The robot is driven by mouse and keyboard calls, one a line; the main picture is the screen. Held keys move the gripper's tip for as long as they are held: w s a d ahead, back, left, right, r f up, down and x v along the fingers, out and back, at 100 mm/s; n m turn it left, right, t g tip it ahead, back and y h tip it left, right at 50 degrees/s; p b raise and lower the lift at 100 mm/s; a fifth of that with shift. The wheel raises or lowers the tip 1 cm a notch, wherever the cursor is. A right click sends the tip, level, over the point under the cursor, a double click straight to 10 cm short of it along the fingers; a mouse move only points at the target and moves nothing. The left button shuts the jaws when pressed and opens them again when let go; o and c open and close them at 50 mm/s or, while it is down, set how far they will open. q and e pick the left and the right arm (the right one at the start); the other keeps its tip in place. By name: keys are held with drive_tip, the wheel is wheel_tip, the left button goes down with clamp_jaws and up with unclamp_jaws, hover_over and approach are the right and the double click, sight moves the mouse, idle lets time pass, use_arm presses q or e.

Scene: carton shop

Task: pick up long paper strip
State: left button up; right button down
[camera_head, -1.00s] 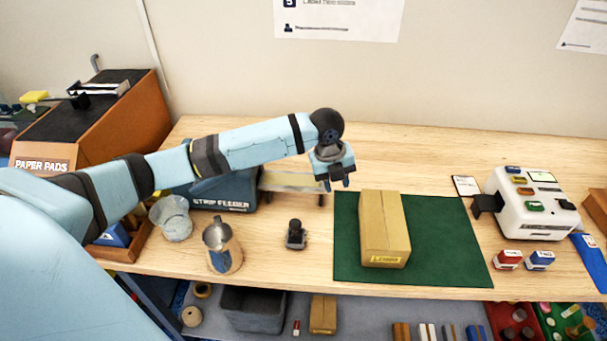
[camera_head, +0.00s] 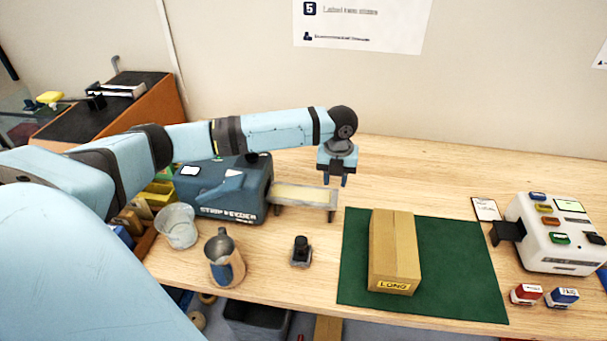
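The blue strip feeder (camera_head: 225,188) stands at the back left of the bench, with a small low tray (camera_head: 334,204) at its right side. A pale cream band (camera_head: 300,194) lies along the tray top; I cannot tell surely whether it is the long paper strip. I cannot tell whether the fingertips touch the tray. My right gripper is not in view.
A carton (camera_head: 394,250) marked LONG sits on a green mat (camera_head: 455,265). A metal jug (camera_head: 225,262), a clear bowl (camera_head: 177,228) and a black-handled stamp (camera_head: 301,252) stand in front of the feeder. A white machine (camera_head: 553,235) is at right. The back of the bench is clear.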

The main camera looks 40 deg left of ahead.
sight(331, 198)
use_arm(q)
drive_tip(key=f, duration=0.5)
drive_tip(key=shift+s+a+p, duration=0.15)
drive_tip(key=shift+a+p, duration=0.2)
drive_tip(key=shift+p, duration=0.05)
clamp_jaws()
